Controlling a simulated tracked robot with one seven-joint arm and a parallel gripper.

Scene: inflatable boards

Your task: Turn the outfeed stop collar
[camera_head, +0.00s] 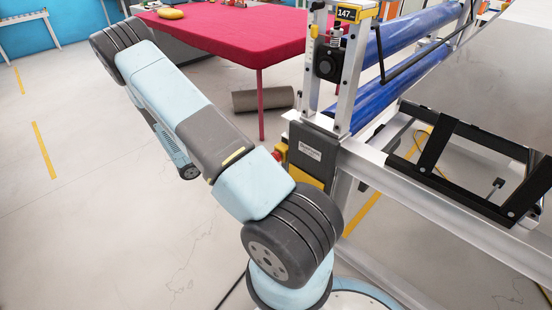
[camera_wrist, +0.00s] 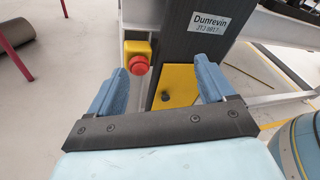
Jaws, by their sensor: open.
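A red round stop button (camera_wrist: 138,65) sits on a small yellow housing (camera_wrist: 137,48) on the side of a dark grey post. I take this as the outfeed stop; its collar is too small to tell apart. In the head view the red stop (camera_head: 278,154) shows partly, at the left of the dark grey box. My gripper (camera_wrist: 160,66) is open and empty, its two blue fingers either side of the view. The red button appears between them, closer to the left finger. I cannot tell the depth gap. My gripper is hidden in the head view.
The dark post (camera_wrist: 193,35) carries a Dunrevin label. The machine's white frame (camera_head: 420,195) and blue rollers (camera_head: 410,35) stand right.

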